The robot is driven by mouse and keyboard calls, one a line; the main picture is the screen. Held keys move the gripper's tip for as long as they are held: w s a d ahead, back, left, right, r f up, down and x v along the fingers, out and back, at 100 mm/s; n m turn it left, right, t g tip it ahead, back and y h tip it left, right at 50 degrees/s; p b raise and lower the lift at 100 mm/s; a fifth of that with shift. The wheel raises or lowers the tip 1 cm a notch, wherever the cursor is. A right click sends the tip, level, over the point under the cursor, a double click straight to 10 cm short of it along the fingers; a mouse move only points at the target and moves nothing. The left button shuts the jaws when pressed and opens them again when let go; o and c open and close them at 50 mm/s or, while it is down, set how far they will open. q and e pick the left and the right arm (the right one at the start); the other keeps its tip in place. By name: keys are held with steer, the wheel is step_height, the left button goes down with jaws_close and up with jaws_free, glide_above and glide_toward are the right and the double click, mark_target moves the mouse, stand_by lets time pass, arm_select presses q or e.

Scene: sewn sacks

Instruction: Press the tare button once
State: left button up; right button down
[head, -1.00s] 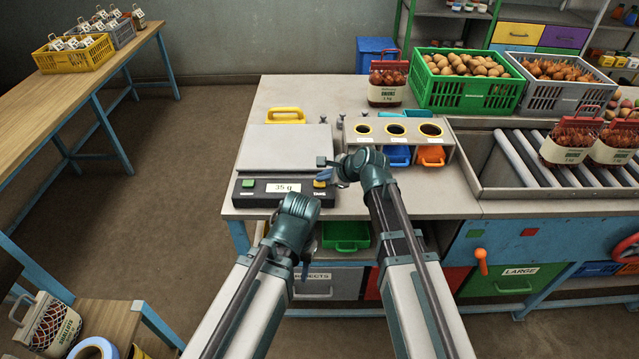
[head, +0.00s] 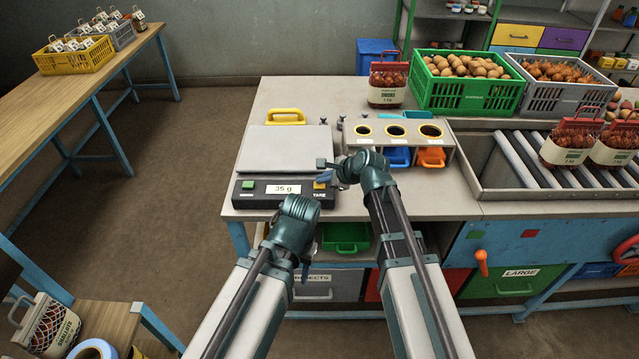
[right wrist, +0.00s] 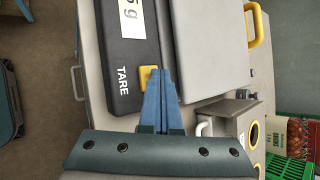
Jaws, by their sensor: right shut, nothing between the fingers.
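The scale (head: 284,150) has a dark front panel with a display reading 35 g (head: 284,189). The yellow tare button (head: 320,185) is at the panel's right end, above the word TARE. It also shows in the right wrist view (right wrist: 146,78), partly covered by my fingers. My right gripper (head: 326,172) is shut and empty, with its blue fingertips (right wrist: 160,72) beside and over the button's edge. I cannot tell whether they touch it. My left arm ends in front of the scale, and its fingers are hidden.
A green button (head: 249,184) is at the panel's left end. A sorting block with three holes (head: 400,145) stands right of the scale. A red-topped onion bag (head: 388,83) and a green potato crate (head: 470,82) are behind. Rollers (head: 545,160) lie to the right.

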mark_target(323, 186)
steer(key=shift+r+p, duration=0.55)
steer(key=shift+r, duration=0.15)
step_height(323, 186, up, 5)
steer(key=p, duration=0.5)
steer(key=shift+r, duration=0.1)
stand_by(0.4)
